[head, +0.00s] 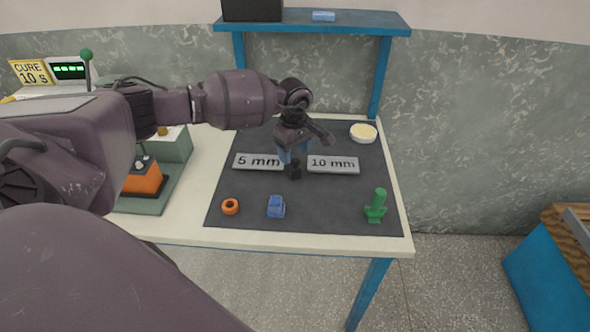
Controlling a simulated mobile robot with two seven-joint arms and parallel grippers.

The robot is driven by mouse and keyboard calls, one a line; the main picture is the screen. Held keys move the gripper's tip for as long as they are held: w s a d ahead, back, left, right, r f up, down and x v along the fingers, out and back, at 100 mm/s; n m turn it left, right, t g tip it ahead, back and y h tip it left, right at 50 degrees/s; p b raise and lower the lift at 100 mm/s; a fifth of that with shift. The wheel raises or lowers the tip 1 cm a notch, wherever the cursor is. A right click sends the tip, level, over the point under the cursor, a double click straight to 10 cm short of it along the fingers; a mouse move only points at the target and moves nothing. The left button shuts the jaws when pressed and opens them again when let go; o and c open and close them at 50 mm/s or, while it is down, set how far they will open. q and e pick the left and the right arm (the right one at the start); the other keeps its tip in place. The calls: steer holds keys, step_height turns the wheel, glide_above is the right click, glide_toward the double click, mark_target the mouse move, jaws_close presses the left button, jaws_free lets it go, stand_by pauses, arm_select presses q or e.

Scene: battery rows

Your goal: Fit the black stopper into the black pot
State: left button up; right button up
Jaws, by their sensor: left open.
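A small black piece (295,171) stands on the dark mat, between the two grey label plates. I cannot tell whether it is the black stopper or the black pot, and I make out no second black piece on the mat. My left gripper (293,156) points down right above it, with its fingers open. The gripper covers part of this spot, so I cannot tell whether the fingers touch the piece. My right gripper is not in view.
The mat (330,207) also carries the 5 mm plate (257,162), the 10 mm plate (333,165), an orange ring (230,207), a blue block (276,207), a green piece (376,206) and a cream-filled dish (363,133). A blue shelf (350,23) stands behind.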

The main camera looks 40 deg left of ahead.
mark_target(295, 159)
arm_select(q)
step_height(295, 159, down, 3)
steer(key=shift+w+d+f, duration=0.1)
steer(key=shift+f, duration=0.1)
steer(key=shift+r, duration=0.1)
steer(key=c, duration=1)
